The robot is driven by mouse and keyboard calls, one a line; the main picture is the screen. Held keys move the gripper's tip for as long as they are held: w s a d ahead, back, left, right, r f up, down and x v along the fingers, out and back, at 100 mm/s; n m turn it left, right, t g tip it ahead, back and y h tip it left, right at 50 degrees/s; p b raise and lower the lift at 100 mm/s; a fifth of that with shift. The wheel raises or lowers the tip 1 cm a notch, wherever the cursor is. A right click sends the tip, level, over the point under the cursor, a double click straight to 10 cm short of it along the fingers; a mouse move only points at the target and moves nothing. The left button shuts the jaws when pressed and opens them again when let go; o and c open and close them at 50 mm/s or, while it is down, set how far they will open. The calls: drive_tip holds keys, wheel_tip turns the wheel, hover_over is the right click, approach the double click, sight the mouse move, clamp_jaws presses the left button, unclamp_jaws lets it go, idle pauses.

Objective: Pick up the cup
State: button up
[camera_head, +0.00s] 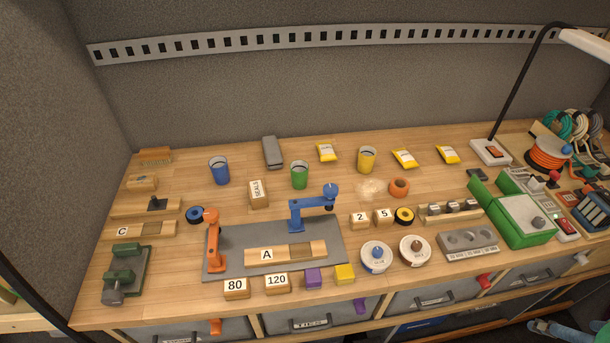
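Three cups stand upright and apart on the wooden workbench (345,215). The blue cup (219,172) is at the back left. The green cup (299,175) is near the middle. The yellow cup (366,160) is farther right and a little farther back. Nothing holds any of them. Their insides are too small to make out clearly. My gripper is not recognisable in this view.
A SEALS box (258,194) and a grey block (272,152) stand between the blue and green cups. A small blue arm model (312,207) stands in front of the green cup. A lamp (515,85) rises at right.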

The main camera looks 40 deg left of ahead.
drive_tip(key=w+a+r+m+y+p, duration=0.1)
drive_tip(key=w+a+r+p, duration=0.3)
drive_tip(key=w+a+r, duration=0.4)
drive_tip(key=w+a+r+m+g+p, duration=0.2)
drive_tip(key=w+a+g+p, duration=0.2)
drive_tip(key=w+a+p, duration=1.2)
drive_tip(key=w+a+f+m+g, duration=0.1)
drive_tip(key=w+a+f, duration=0.1)
drive_tip(key=a, duration=0.6)
drive_tip(key=w+a+f, duration=0.2)
drive_tip(key=a, duration=0.7)
drive_tip(key=w+a+f+m+g, duration=0.1)
drive_tip(key=w+a+f, duration=0.15)
drive_tip(key=a, duration=0.55)
drive_tip(key=m+g+p, duration=0.1)
drive_tip(key=m+p, duration=0.1)
drive_tip(key=p, duration=0.5)
approach(299, 176)
wheel_tip(299, 176, up, 3)
drive_tip(key=w+a, duration=0.2)
drive_tip(key=w, duration=0.1)
drive_tip(key=shift+s+d, duration=0.1)
drive_tip(key=shift+s, duration=0.1)
wheel_tip(299, 176, down, 8)
drive_tip(key=s, duration=0.1)
drive_tip(key=shift+a+f, duration=0.2)
drive_tip(key=shift+a, duration=0.1)
